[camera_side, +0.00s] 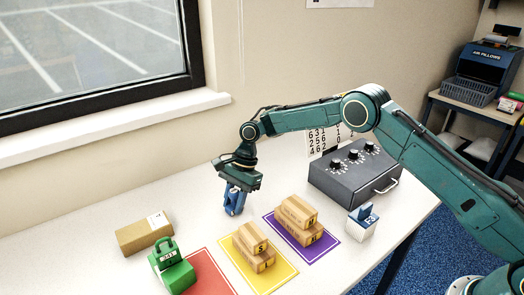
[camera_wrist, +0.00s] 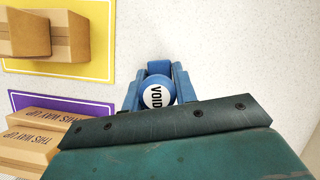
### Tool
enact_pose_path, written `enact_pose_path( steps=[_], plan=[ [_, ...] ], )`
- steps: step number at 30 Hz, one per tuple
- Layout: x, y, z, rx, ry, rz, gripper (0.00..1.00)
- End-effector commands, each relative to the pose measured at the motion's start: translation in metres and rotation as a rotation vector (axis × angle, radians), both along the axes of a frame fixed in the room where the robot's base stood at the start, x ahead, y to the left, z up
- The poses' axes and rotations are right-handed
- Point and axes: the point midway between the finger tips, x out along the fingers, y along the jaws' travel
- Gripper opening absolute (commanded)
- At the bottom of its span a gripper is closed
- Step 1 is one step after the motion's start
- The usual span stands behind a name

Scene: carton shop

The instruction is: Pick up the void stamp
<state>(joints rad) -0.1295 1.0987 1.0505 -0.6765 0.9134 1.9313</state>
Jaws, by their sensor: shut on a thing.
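The void stamp (camera_wrist: 158,92) shows in the wrist view as a round blue knob with a white face reading VOID. It sits between the two blue fingers of my gripper (camera_wrist: 156,88), which is shut on it. In the side view my gripper (camera_side: 234,203) points down behind the yellow and purple mats. The stamp is mostly hidden by the fingers there, and I cannot tell whether its base is touching the table.
Cartons sit on the yellow mat (camera_side: 281,273) and the purple mat (camera_side: 325,252). A red mat (camera_side: 205,279), a green object (camera_side: 172,268) and a long carton (camera_side: 145,233) are at left. A dark knob box (camera_side: 352,184) and a white-and-blue item (camera_side: 361,226) stand at right.

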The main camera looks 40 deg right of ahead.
Motion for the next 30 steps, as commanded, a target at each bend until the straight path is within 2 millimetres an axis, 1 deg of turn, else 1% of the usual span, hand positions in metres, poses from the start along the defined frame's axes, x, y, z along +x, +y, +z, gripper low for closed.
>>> enact_pose_path(
  steps=[6,11,17,24,30],
  plan=[
    [0.000,0.000,0.002,0.000,-0.001,0.001,0.05],
    [0.001,0.000,0.013,0.001,-0.003,0.000,0.05],
    [0.001,0.000,0.038,0.001,-0.004,0.000,0.05],
    [0.001,0.000,0.076,0.002,-0.005,-0.001,0.05],
    [0.000,0.000,0.094,0.002,-0.001,0.001,0.05]
  ],
)
